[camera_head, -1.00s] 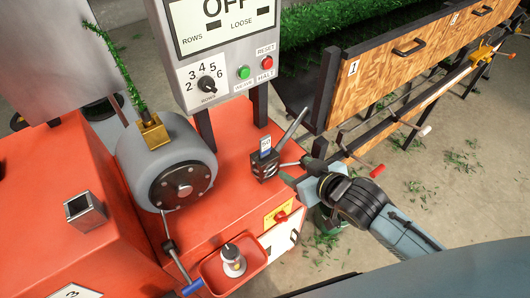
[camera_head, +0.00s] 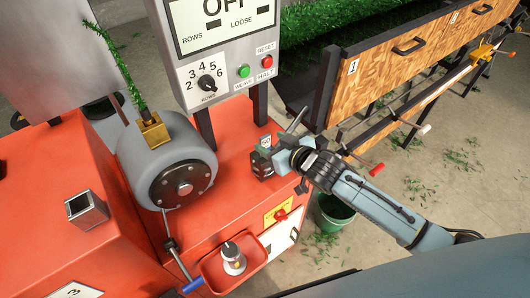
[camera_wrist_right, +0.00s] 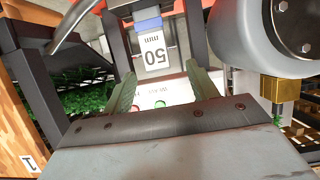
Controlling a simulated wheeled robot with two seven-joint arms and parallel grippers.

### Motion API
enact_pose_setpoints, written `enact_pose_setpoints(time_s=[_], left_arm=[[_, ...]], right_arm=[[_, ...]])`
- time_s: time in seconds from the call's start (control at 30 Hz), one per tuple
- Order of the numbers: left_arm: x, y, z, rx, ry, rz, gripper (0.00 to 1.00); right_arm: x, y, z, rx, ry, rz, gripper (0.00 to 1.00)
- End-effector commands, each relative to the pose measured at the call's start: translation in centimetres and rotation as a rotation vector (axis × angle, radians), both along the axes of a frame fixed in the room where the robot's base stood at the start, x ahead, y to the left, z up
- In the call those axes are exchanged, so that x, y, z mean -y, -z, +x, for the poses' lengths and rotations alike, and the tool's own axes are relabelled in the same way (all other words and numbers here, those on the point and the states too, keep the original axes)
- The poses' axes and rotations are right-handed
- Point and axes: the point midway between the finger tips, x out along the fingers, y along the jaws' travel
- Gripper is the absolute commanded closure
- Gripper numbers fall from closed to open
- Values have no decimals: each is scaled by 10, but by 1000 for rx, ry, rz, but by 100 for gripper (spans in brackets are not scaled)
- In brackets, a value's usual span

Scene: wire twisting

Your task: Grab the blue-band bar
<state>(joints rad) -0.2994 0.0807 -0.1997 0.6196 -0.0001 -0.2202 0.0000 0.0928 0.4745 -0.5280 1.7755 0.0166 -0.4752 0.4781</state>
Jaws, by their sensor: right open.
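The blue-band bar (camera_head: 265,142) stands upright in a black holder (camera_head: 261,164) on the red machine top. In the right wrist view the bar (camera_wrist_right: 153,48) shows a white "50 mm" label and a blue band. My right gripper (camera_head: 276,156) is at the bar's right side in the head view, partly covering the holder. In the right wrist view its two fingers (camera_wrist_right: 162,88) are spread, with the bar's label ahead and between them. It is open and holds nothing. My left gripper is not in view.
A grey lever (camera_head: 297,120) rises close behind my right gripper. The grey control box (camera_head: 222,60) stands behind, and a grey drum (camera_head: 165,160) is to the left. A red tray (camera_head: 215,268) hangs in front; a green bucket (camera_head: 332,212) stands on the floor.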

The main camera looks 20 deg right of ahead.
Motion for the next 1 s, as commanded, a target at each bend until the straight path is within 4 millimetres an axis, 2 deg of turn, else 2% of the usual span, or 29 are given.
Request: enact_pose_setpoints(time_s=[0.3,0.67,1.0], left_arm=[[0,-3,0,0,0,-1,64],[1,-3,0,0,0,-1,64],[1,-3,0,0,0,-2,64]], right_arm=[[-9,15,34,2,1,0,42],[-11,18,40,1,0,-1,42],[-11,18,40,1,0,0,85]])
